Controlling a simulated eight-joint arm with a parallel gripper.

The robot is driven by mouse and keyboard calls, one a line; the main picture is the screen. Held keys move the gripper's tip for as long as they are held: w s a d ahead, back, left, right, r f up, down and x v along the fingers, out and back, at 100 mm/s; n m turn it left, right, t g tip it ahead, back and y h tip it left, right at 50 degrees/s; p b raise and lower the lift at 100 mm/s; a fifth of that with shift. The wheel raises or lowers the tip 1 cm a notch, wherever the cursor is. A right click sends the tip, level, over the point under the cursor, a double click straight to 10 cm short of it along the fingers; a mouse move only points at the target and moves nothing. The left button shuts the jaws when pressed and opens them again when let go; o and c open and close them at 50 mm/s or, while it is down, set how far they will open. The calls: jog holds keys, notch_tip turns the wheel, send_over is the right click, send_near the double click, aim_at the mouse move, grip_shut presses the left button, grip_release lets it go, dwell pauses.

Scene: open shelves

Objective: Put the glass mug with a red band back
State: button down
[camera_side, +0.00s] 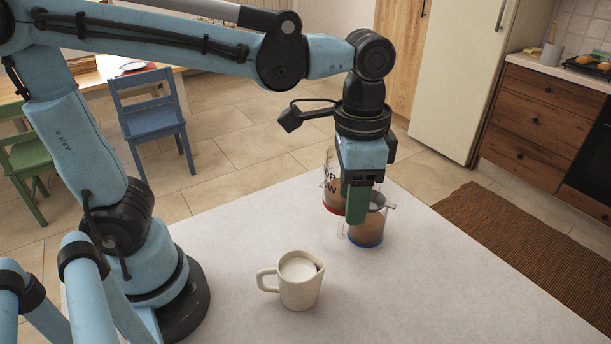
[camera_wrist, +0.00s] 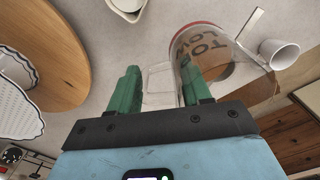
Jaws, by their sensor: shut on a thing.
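The glass mug with a red band (camera_side: 331,207) is behind my gripper in the side view, partly hidden by it. In the wrist view this mug (camera_wrist: 196,42) shows dark lettering and a red edge, right of the fingers. My gripper (camera_side: 357,208) points down with green fingers. In the wrist view the fingers (camera_wrist: 163,92) stand apart with clear glass, seemingly the mug's handle, between them. The gripper is shut on the mug. I cannot tell whether its base touches the table.
A glass vessel with a blue band (camera_side: 366,240) stands close in front of the gripper. A cream jug of white liquid (camera_side: 299,282) stands nearer the camera. The pale tabletop (camera_side: 440,290) is clear at front right. The wrist view also shows a white cup (camera_wrist: 281,54).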

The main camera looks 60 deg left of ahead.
jog(key=s+a+f+n, duration=0.1)
jog(key=s+a+n, duration=0.15)
jog(key=s, duration=0.35)
jog(key=s+a+f+n, duration=0.1)
jog(key=s+a+n, duration=0.15)
jog(key=s, duration=0.35)
jog(key=shift+n, duration=0.5)
jog(key=shift+w+a+f, duration=0.55)
jog(key=shift+a+f, duration=1.3)
jog(key=shift+f, duration=0.05)
jog(key=shift+w+a+f, duration=0.5)
jog(key=shift+a+f, duration=1.35)
jog(key=shift+a, duration=0.05)
jog(key=shift+w+a+f, duration=0.55)
jog(key=shift+a+f, duration=1.3)
jog(key=shift+f, duration=0.05)
jog(key=shift+f, duration=0.1)
jog(key=shift+c, duration=2.4)
grip_release()
